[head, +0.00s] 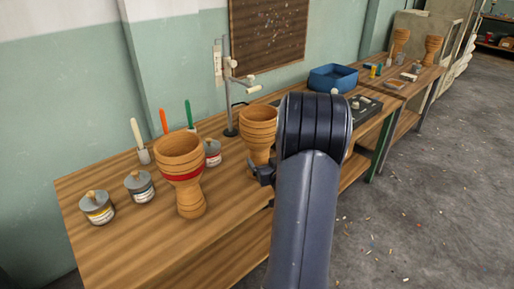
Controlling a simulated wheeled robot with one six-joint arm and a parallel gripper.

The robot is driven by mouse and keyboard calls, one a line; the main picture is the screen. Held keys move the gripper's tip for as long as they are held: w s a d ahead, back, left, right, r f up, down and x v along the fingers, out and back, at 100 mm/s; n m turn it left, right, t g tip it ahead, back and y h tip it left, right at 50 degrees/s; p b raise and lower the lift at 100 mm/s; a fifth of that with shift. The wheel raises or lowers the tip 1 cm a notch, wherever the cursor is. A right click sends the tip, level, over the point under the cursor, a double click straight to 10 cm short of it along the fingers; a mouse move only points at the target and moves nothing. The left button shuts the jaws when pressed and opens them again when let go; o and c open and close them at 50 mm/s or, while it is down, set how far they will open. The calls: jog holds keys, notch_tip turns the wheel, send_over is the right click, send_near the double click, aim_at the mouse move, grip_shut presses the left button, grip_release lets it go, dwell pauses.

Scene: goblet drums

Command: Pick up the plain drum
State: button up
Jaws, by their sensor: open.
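A plain wooden goblet drum (259,118) stands upright on the wooden workbench (130,240), near the middle of the head view. No painted band shows on it; my arm hides its right side and lower part. A second goblet drum (183,178), with a red band, stands upright to its left, nearer to me. My gripper (261,184) is open at the near side of the plain drum, low by its waist. The arm hides most of the gripper, so I cannot tell whether the fingers touch or surround the drum.
Paint tins (97,208) and upright tools (139,140) stand left of and behind the banded drum. A metal stand (230,90) rises behind the plain drum. A blue bin (333,77) is farther right. Two more drums (433,50) stand on the far bench. Open floor lies right.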

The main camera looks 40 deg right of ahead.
aim_at(263, 155)
jog(key=shift+x, duration=2.7)
jog(key=shift+s, duration=0.1)
jog(key=shift+c, duration=0.5)
jog(key=c, duration=1.4)
jog(key=shift+r, duration=0.1)
